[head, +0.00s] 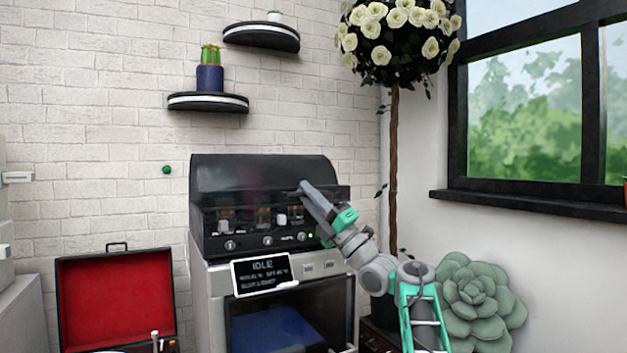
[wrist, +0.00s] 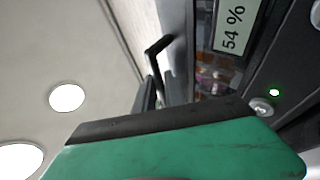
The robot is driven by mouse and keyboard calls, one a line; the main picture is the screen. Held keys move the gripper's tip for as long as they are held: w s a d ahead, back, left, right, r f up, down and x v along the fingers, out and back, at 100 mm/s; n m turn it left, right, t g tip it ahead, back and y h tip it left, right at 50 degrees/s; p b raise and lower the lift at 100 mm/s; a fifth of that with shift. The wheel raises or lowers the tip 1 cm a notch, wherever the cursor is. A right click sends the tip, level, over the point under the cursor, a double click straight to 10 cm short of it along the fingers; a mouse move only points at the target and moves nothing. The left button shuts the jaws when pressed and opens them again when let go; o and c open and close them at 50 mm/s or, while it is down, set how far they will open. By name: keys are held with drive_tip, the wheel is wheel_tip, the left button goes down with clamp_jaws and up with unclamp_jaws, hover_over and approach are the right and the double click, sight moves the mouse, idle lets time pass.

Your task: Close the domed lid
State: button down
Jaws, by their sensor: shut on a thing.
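The domed lid (head: 245,174) is the black curved hood on top of the grey machine (head: 207,300). Below its front edge an opening shows orange and pale items inside, so the lid looks at least partly raised. My gripper (head: 302,188) reaches in from the right to the lid's front right side. In the wrist view my gripper (wrist: 165,92) has its dark fingers shut on a thin black bent handle (wrist: 155,52), which looks like the lid's handle. The fingers hide part of the handle.
A small sign (head: 262,275) reading IDLE is on the machine's front, above a glass door. A wrist view display (wrist: 233,25) reads 54 %. An open red-lined case (head: 115,298) stands left. A potted tree (head: 394,160) and a succulent (head: 475,300) stand right.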

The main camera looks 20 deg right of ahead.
drive_tip(key=shift+a+f, duration=0.1)
drive_tip(key=shift+f, duration=0.6)
drive_tip(key=shift+w, duration=0.1)
drive_tip(key=c, duration=1.8)
unclamp_jaws()
drive_tip(key=b+v, duration=0.2)
drive_tip(key=v, duration=0.6)
drive_tip(key=shift+r+b, duration=0.15)
drive_tip(key=shift+b, duration=0.15)
